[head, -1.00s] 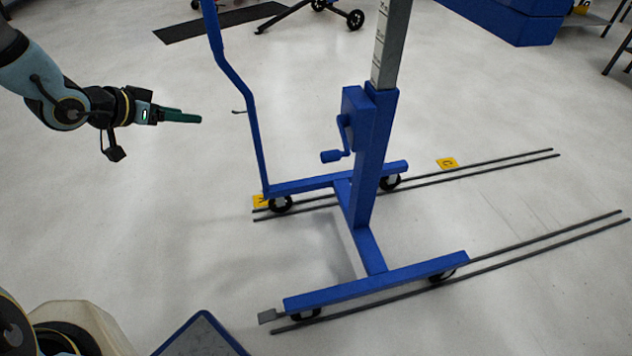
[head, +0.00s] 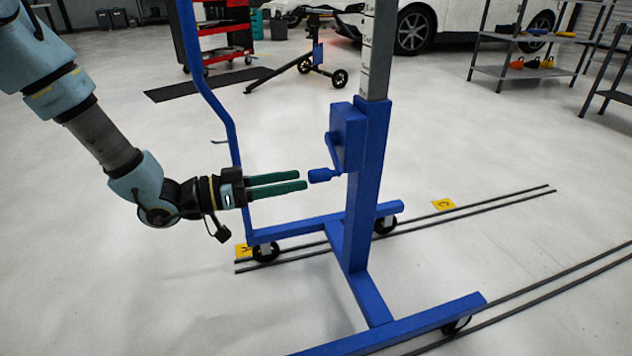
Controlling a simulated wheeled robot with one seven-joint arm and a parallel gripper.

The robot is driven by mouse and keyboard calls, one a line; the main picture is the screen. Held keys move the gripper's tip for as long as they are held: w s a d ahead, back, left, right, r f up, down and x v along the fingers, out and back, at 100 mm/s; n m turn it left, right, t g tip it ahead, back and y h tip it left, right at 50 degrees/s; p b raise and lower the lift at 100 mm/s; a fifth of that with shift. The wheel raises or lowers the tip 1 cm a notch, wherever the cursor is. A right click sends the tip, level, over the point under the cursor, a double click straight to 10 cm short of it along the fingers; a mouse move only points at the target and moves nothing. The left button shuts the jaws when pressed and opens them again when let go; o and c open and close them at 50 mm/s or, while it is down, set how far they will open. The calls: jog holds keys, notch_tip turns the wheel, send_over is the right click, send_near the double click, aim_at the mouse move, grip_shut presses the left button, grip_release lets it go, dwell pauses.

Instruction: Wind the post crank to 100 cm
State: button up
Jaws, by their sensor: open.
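The blue post (head: 367,205) stands upright on a wheeled blue frame, with a grey scaled mast (head: 379,50) rising from its top. The crank (head: 335,152) is on the post's left side, its arm hanging down from a blue box to a blue handle (head: 322,175) that points left. My gripper (head: 305,181) is open and empty, its two green fingers pointing right. The fingertips appear just left of the handle's end; I cannot tell the exact gap in depth. The scale figures are too small to read.
A bent blue push bar (head: 213,95) rises at the frame's left, behind my gripper. Dark floor rails (head: 500,205) run under the wheels, with yellow markers A (head: 243,251) and C (head: 443,204) beside them. Shelves (head: 515,75) and a white car (head: 440,15) stand far back.

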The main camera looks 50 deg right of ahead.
aim_at(309, 178)
jog(key=shift+b+x, duration=0.55)
jog(key=shift+x, duration=2.2)
jog(key=shift+c, duration=0.3)
grip_shut()
